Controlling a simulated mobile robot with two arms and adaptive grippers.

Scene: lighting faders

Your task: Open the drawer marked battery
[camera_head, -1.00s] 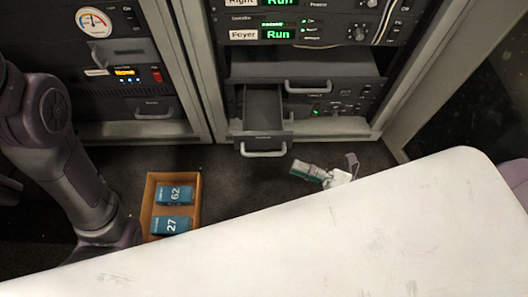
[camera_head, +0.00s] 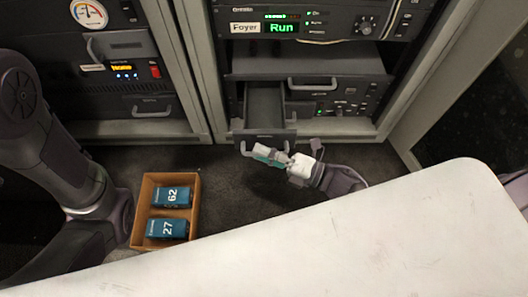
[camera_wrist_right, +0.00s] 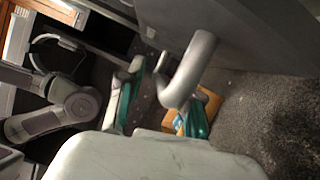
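A small drawer (camera_head: 264,105) low in the right-hand rack stands pulled out, its inside dark and looking empty. Any label on its front is too small to read, so I cannot tell if it is the one marked battery. Its handle (camera_head: 243,149) is partly behind my right gripper (camera_head: 268,156), and shows large in the right wrist view (camera_wrist_right: 190,72). My right gripper's green-padded fingers (camera_wrist_right: 128,95) are beside the handle; I cannot tell whether they touch it or how far apart they are. My left arm shows at the left, its gripper out of sight.
A brown open box (camera_head: 137,222) on the floor holds two teal blocks marked 62 (camera_head: 172,197) and 27 (camera_head: 166,229). A closed wider drawer (camera_head: 325,82) sits above the open one. A white surface (camera_head: 370,235) fills the lower foreground.

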